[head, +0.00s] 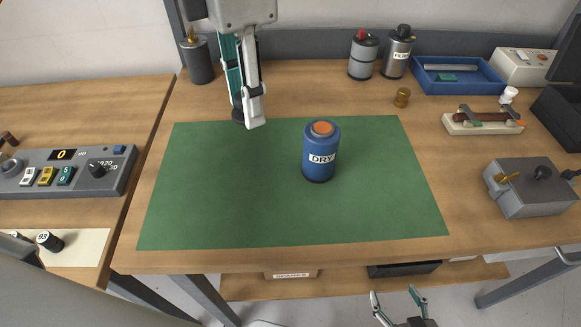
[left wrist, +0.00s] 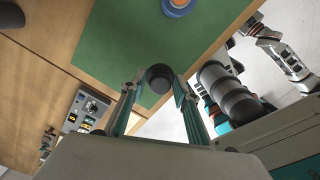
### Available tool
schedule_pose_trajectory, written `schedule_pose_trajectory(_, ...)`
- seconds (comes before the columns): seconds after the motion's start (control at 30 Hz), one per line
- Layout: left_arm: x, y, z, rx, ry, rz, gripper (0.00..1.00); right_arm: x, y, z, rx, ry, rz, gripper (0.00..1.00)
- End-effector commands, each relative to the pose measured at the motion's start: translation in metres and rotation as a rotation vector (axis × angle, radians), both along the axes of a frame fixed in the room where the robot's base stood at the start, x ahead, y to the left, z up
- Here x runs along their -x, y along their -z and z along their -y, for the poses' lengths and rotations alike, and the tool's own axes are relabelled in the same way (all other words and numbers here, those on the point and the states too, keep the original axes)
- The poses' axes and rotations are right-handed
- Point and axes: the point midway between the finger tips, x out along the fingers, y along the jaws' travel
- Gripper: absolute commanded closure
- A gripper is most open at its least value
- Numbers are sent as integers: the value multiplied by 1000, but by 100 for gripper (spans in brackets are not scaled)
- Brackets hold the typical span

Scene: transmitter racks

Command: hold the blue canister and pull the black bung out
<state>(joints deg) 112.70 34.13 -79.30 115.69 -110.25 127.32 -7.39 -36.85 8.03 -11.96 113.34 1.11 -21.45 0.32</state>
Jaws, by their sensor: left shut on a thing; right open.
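The blue canister (head: 320,165) with a white "DRY" label stands upright on the green mat (head: 220,200). Its top shows an orange round patch and no bung in it. In the left wrist view the canister (left wrist: 178,5) is cut off at the top edge. My left gripper (head: 248,122) is shut on the black bung (left wrist: 160,77), apart from the canister, to its left and behind it. In the head view the bung (head: 238,117) is partly hidden by the fingers. My right gripper (head: 399,300) is open and empty, low in front of the table.
A dark can (head: 198,60) stands at the back left. Two canisters (head: 363,56) (head: 398,52), a blue tray (head: 458,90) and a brass piece (head: 402,97) are at the back right. A grey box (head: 530,190) stands at right. Most of the mat is clear.

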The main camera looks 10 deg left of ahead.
Motion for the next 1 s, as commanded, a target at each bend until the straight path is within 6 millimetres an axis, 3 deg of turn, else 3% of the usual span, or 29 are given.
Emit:
schedule_pose_trajectory(0.17, 5, -6, 5, 0, -122, 1, 95, 0, -1, -1, -2, 0, -1, 37)
schedule_pose_trajectory(0.27, 6, 0, 5, -2, -147, -1, 95, 1, 0, 0, -2, 0, -2, 37)
schedule_pose_trajectory(0.8, 7, 123, 5, -1, -151, -6, 95, -1, 7, 2, 9, -1, 1, 37)
schedule_pose_trajectory(1.0, 6, 148, 5, 1, -151, -1, 95, -1, 7, 2, 10, -1, 2, 37)
